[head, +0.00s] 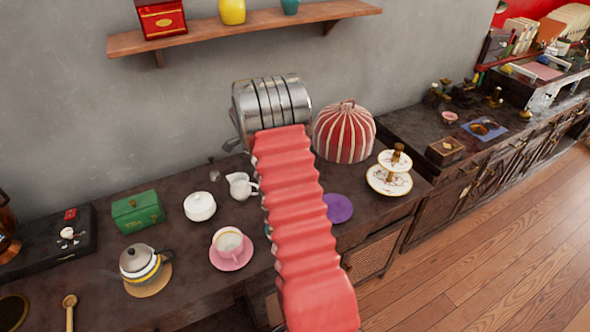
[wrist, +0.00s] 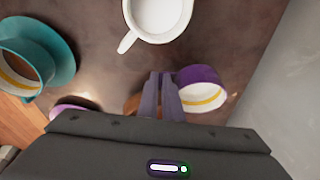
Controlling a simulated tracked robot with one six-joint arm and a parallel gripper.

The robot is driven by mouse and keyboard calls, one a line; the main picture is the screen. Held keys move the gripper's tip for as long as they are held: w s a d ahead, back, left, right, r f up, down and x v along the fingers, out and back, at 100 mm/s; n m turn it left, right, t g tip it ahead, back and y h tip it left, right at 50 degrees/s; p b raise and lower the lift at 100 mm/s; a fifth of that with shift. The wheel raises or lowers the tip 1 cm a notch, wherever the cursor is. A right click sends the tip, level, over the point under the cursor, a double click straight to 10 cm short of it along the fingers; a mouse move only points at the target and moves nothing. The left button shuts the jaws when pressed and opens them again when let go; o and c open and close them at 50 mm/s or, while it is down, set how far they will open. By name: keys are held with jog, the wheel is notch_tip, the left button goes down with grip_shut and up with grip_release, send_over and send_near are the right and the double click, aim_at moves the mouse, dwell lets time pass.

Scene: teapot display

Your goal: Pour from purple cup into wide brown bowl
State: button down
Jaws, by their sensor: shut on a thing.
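In the wrist view my gripper (wrist: 162,77) is shut on the purple cup (wrist: 188,76), which sits at the right side of the fingers. The cup's pale inside with a yellow band shows; I cannot tell how far it is tilted or what is in it. A brown patch (wrist: 131,104) shows just left of the fingers, mostly hidden; it may be the wide brown bowl, but I cannot tell. In the head view my red arm covers the gripper, the cup and any bowl.
A white jug (wrist: 160,17) is close above the fingers, and a teal cup (wrist: 17,68) on a saucer is left. In the head view a purple saucer (head: 339,208) lies right of my arm, near a striped dome (head: 344,137) and a tiered stand (head: 389,182).

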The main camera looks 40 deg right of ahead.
jog(key=shift+w+d+r+g+h+b, duration=0.1)
jog(key=shift+w+r+g+h+b, duration=0.1)
jog(key=shift+w+g+h, duration=0.5)
jog(key=shift+w+r+g+h+b, duration=0.2)
jog(key=shift+w+g, duration=0.2)
jog(key=shift+w, duration=0.55)
